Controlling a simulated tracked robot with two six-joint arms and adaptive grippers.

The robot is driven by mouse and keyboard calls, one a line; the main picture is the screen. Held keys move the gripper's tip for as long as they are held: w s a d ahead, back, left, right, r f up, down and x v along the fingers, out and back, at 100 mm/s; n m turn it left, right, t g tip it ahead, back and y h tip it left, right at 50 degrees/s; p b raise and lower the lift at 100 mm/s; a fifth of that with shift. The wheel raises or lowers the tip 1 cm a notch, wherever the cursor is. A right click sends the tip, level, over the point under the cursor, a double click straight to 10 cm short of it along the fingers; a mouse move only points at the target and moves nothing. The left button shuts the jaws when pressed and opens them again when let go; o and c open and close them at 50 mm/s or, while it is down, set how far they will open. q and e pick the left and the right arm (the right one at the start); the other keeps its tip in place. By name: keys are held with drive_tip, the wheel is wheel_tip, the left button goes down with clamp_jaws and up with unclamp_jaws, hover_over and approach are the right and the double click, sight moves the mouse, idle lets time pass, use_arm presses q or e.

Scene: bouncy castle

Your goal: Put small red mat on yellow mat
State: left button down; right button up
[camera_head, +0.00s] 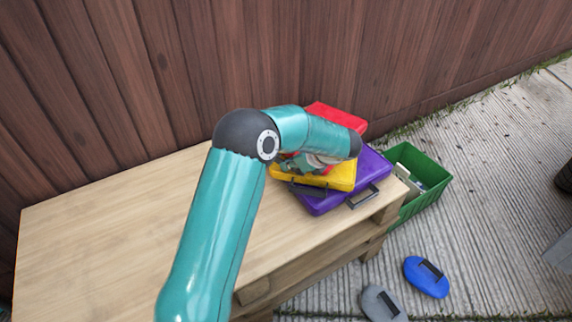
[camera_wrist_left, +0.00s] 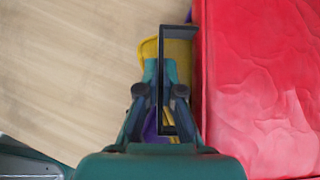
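The red mat (camera_head: 333,115) shows behind my left forearm, above the back of the mat stack; the forearm hides its middle. In the left wrist view, the red mat (camera_wrist_left: 262,90) fills the right side, with its black handle (camera_wrist_left: 178,30) on its left edge. My left gripper (camera_head: 308,163) is at this handle. Its fingers (camera_wrist_left: 161,75) are closed in on the handle's long bar. The yellow mat (camera_head: 338,178) lies below the gripper on top of the purple mat (camera_head: 325,205), and is partly covered. My right gripper is out of view.
The stack sits at the right end of a wooden table (camera_head: 110,225), whose left part is bare. A green crate (camera_head: 428,190) stands beyond its right edge. A blue pad (camera_head: 427,277) and a grey pad (camera_head: 380,302) lie on the ground. A wooden fence (camera_head: 200,70) runs behind.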

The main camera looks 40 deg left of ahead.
use_arm(q)
drive_tip(key=c, duration=1.3)
unclamp_jaws()
drive_tip(key=shift+d+r, duration=0.1)
drive_tip(key=shift+r, duration=0.1)
drive_tip(key=p+v, duration=0.4)
drive_tip(key=v, duration=0.7)
drive_tip(key=shift+d+r, duration=0.2)
drive_tip(key=shift+d, duration=0.05)
